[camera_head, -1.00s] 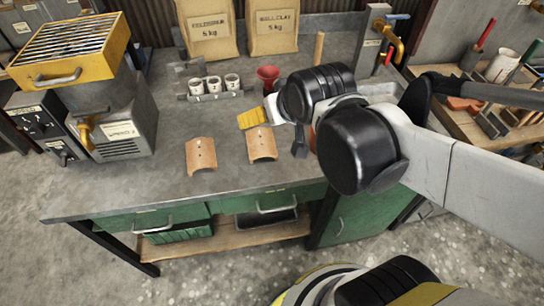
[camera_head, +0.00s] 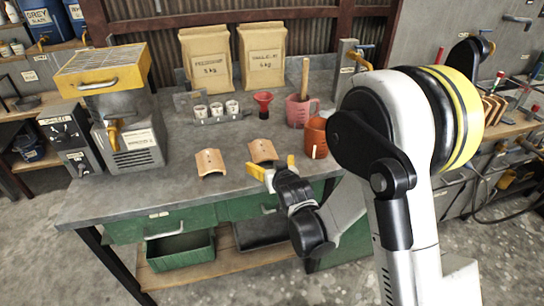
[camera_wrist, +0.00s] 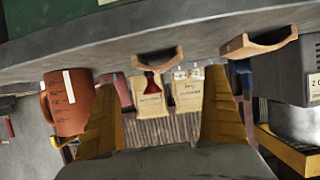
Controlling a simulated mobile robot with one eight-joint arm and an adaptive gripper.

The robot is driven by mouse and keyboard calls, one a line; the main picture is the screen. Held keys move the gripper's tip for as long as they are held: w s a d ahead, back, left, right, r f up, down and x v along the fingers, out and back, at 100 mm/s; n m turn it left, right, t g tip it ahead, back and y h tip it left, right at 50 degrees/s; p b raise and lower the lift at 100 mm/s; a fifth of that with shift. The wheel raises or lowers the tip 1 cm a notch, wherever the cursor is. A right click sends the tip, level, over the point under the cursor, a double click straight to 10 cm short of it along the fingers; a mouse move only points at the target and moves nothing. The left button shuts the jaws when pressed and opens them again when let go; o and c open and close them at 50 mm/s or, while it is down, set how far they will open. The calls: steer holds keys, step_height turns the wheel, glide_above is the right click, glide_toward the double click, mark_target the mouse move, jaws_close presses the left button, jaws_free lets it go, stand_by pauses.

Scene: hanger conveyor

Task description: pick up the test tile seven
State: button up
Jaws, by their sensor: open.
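Two curved terracotta tiles lie on the grey bench: a left tile (camera_head: 209,162) and a right tile (camera_head: 262,151). I cannot read which one is seven. My gripper (camera_head: 273,166) is open and empty, with its yellow fingers just in front of the right tile near the bench's front edge. In the upside-down wrist view, the right tile (camera_wrist: 158,60) shows beyond and between the spread fingers (camera_wrist: 166,85), apart from them. The left tile (camera_wrist: 262,43) shows to the right there.
An orange mug (camera_head: 316,140) stands right of the right tile, also in the wrist view (camera_wrist: 72,105). A pink jug (camera_head: 298,112), red funnel (camera_head: 263,102) and cup rack (camera_head: 216,112) stand behind. A kiln-like machine (camera_head: 130,140) is at left. Bench space between it and the tiles is clear.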

mark_target(264, 153)
steer(key=b+x, duration=0.4)
steer(key=x, duration=0.6)
steer(key=shift+w+f, duration=0.15)
steer(key=c, duration=1.4)
